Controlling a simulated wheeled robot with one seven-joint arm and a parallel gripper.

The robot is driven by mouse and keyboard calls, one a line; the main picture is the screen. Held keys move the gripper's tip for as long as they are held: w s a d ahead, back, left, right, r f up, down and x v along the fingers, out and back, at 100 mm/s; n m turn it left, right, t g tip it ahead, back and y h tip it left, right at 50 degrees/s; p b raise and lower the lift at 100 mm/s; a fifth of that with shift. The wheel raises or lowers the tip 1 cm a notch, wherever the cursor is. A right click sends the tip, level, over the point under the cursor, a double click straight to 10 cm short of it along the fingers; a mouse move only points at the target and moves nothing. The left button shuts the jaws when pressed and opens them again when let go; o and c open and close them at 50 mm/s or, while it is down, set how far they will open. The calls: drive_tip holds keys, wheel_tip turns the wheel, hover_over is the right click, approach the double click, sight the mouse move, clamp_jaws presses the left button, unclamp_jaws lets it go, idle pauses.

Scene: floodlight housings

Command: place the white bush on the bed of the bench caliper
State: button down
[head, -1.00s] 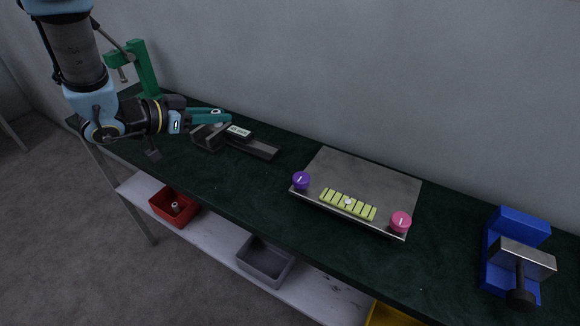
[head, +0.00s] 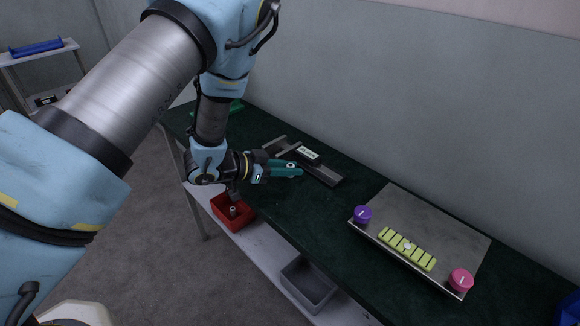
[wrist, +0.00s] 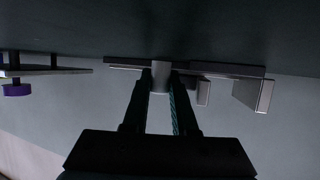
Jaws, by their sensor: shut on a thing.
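The bench caliper (head: 322,173) lies on the dark green bench top, a dark beam with jaws at its left end and a small pale display. My gripper (head: 300,171) is in front of the caliper in the head view. In the wrist view my gripper (wrist: 160,76) is shut on a short pale cylinder, the white bush (wrist: 160,78), which looks grey in shadow. The caliper (wrist: 225,70) shows just beyond the fingertips there, its jaws to the right. I cannot tell whether the bush touches the bed. The bush is not clear in the head view.
A steel plate (head: 440,225) with a purple knob (head: 362,215), a pink knob (head: 461,280) and yellow-green blocks (head: 407,248) is to the right. A red bin (head: 222,208) holding a small part and a grey bin (head: 308,285) sit on the lower shelf.

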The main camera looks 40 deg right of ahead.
drive_tip(key=shift+f, duration=0.2)
drive_tip(key=c, duration=1)
unclamp_jaws()
drive_tip(key=shift+r, duration=0.1)
drive_tip(key=shift+r, duration=0.15)
drive_tip(key=b+v, duration=0.3)
drive_tip(key=v, duration=0.9)
drive_tip(key=shift+a, duration=0.1)
